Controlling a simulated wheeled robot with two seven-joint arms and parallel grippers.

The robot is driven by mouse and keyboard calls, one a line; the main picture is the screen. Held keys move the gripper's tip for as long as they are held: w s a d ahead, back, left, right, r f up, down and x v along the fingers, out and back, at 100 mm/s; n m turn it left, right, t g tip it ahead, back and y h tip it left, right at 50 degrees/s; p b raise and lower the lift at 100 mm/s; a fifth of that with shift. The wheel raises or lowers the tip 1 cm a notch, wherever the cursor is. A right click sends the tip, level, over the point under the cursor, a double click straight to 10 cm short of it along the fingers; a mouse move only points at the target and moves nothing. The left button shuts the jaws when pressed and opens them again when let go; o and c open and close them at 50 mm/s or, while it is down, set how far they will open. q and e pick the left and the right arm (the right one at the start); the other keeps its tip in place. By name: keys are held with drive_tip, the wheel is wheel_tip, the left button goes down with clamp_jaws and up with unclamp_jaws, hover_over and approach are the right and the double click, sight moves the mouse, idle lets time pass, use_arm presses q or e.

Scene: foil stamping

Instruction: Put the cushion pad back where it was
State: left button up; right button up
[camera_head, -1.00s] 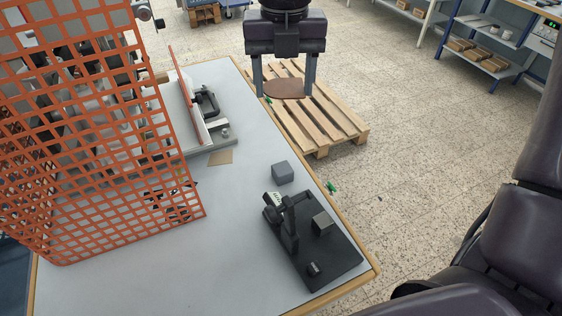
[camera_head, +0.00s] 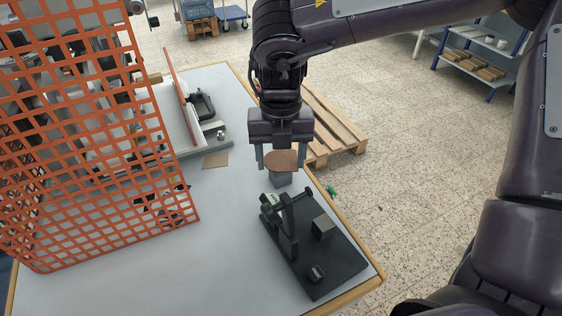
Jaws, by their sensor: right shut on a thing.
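The cushion pad is most likely the flat brown round piece (camera_head: 282,160) between the fingers of my right gripper (camera_head: 283,166). My right gripper is shut on it and holds it level. The pad appears just above a small grey block (camera_head: 280,180) on the table and covers part of it from this view. I cannot tell whether the pad touches the block. My left gripper is not in view.
A black stamping fixture (camera_head: 312,250) with a lever stands just in front of the grey block. An orange mesh guard (camera_head: 95,150) stands at the left. A brown sheet (camera_head: 215,159) lies flat on the grey table (camera_head: 200,270), whose front middle is clear.

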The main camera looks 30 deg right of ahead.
sight(281, 165)
drive_tip(key=shift+f, duration=1.15)
drive_tip(key=shift+f, duration=0.2)
drive_tip(key=o, duration=0.9)
drive_tip(key=shift+r, duration=0.1)
drive_tip(key=shift+o, duration=0.2)
wheel_tip(281, 165, up, 12)
drive_tip(key=shift+r, duration=0.2)
